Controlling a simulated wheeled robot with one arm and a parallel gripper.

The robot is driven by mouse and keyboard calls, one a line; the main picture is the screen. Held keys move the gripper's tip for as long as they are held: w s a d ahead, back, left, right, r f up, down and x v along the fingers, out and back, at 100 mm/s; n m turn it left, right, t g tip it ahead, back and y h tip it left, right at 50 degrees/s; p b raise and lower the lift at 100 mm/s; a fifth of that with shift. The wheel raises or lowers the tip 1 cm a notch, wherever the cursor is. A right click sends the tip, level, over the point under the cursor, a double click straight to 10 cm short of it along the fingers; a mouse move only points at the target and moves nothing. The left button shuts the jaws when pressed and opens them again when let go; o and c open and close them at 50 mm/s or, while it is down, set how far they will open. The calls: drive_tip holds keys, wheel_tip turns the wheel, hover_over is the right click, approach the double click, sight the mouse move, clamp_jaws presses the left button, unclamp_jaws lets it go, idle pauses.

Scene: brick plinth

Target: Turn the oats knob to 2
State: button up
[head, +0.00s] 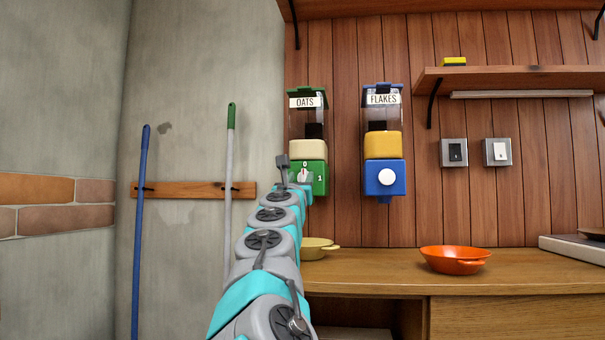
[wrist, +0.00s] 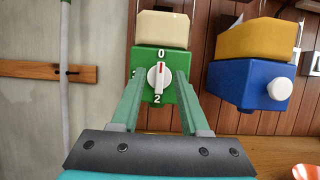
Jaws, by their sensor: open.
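The oats dispenser (head: 312,148) hangs on the wood wall, with a green lower housing and an "OATS" label. Its white knob (wrist: 158,77) has a red mark pointing up at the 0; the 2 is at the bottom of the dial. A 1 shows to the right of the dial in the head view, and the number at left is mostly hidden in the wrist view. My gripper (wrist: 156,80) is open, its green fingers on either side of the knob. I cannot tell whether they touch it. In the head view my arm covers part of the green housing.
The blue flakes dispenser (head: 384,172) hangs to the right, its round white knob facing out. A cream bowl (head: 318,247) and an orange bowl (head: 455,258) stand on the wooden counter (head: 400,281) below. Two switches (head: 476,153) are on the wall further right.

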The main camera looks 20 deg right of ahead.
sight(303, 173)
drive_tip(key=shift+p+x, duration=0.35)
drive_tip(key=shift+x, duration=1.3)
drive_tip(key=shift+c, duration=0.2)
clamp_jaws()
